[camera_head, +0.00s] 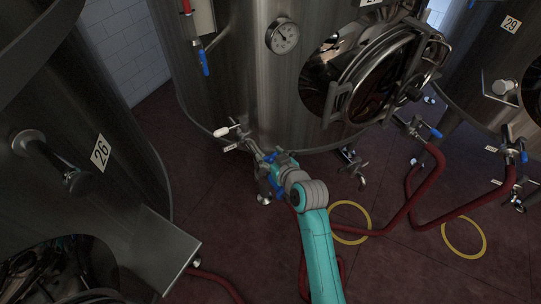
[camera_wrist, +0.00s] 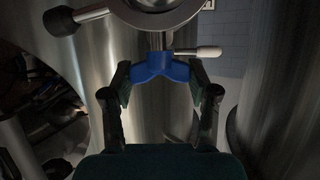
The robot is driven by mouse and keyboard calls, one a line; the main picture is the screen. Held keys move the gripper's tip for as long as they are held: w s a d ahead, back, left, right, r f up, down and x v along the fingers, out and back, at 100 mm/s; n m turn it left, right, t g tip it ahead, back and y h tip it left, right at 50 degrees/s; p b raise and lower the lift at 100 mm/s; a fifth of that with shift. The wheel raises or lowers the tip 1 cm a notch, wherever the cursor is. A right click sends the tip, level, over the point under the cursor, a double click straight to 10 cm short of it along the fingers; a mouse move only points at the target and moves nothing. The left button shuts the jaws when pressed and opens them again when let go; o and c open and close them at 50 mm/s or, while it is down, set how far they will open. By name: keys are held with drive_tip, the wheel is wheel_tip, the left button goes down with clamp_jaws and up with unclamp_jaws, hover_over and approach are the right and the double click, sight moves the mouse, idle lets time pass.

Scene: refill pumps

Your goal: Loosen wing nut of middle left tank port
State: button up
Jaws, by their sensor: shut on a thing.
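The blue wing nut (camera_wrist: 160,67) sits on a metal stem below a round steel clamp and port (camera_wrist: 165,12) in the wrist view. My gripper (camera_wrist: 160,79) has one finger against each wing of the nut and is shut on it. In the head view my gripper (camera_head: 266,163) is at the lower left of the middle steel tank (camera_head: 240,95), at its low port. A white-tipped handle (camera_head: 227,132) sticks out to the left there and also shows in the wrist view (camera_wrist: 203,51). My arm and gripper partly hide the nut and port in the head view.
Tank 26 (camera_head: 125,185) stands at the left and tank 29 (camera_head: 470,85) at the right. Red hoses (camera_head: 403,212) lie over the floor right of my arm, near yellow floor rings (camera_head: 465,253). A blue-handled valve (camera_head: 204,62) hangs on the middle tank. Floor left of my gripper is clear.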

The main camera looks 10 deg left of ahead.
drive_tip(key=shift+n+g+y, duration=0.3)
drive_tip(key=shift+n+y, duration=0.1)
drive_tip(key=shift+n, duration=0.1)
drive_tip(key=o, duration=1.2)
drive_tip(key=shift+c, duration=0.2)
drive_tip(key=v, duration=1.2)
drive_tip(key=shift+f, duration=0.1)
drive_tip(key=shift+d+f, duration=0.1)
